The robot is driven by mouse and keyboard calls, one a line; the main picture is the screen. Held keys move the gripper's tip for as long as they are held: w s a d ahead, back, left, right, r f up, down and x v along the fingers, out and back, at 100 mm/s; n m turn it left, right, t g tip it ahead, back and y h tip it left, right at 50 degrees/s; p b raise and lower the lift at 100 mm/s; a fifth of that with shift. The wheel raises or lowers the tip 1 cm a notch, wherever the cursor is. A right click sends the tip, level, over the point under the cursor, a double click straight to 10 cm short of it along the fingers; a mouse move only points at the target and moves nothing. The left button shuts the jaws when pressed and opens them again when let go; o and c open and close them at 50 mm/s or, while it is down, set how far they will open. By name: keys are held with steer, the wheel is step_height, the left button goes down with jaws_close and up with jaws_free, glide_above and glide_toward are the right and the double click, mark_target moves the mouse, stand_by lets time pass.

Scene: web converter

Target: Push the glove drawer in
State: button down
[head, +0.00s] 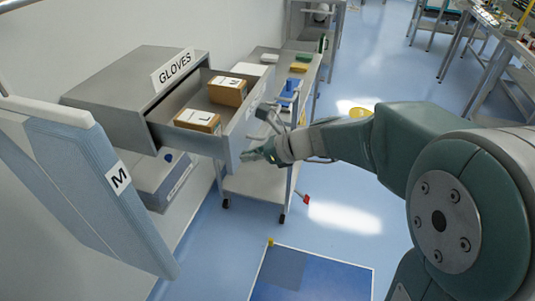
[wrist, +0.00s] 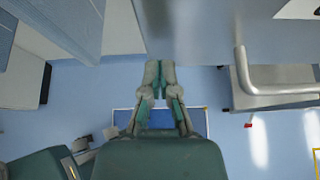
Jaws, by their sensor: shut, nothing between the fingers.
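The glove drawer (head: 228,124) is pulled out of the grey cabinet (head: 120,98) that bears a GLOVES sign (head: 173,66). Two cardboard boxes with white tops, a nearer one (head: 198,122) and a farther one (head: 228,92), lie inside it. My gripper (head: 247,156) is shut and empty, close to the outer face of the drawer front near its lower part. In the wrist view the fingertips (wrist: 159,66) are together just below the grey drawer front (wrist: 190,30); I cannot tell whether they touch it. A bent handle (wrist: 243,72) shows to their right.
Blue panels marked M (head: 100,185) hang at the left front. A trolley (head: 262,185) with small coloured items stands behind the drawer. Workbenches (head: 490,45) are at the far right. A blue floor mat (head: 315,278) lies in front; the floor around it is mostly clear.

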mark_target(165, 134)
steer(key=shift+w+a, duration=0.3)
steer(key=shift+a, duration=0.4)
steer(key=w+a, duration=0.2)
steer(key=a, duration=0.4)
steer(key=w+a, duration=0.2)
steer(key=a, duration=0.5)
steer(key=w+a, duration=0.3)
steer(key=a, duration=0.3)
steer(key=shift+a, duration=0.25)
steer(key=shift+w+r, duration=0.1)
steer(key=shift+r, duration=0.05)
steer(key=shift+a+r, duration=0.1)
steer(key=shift+a, duration=0.05)
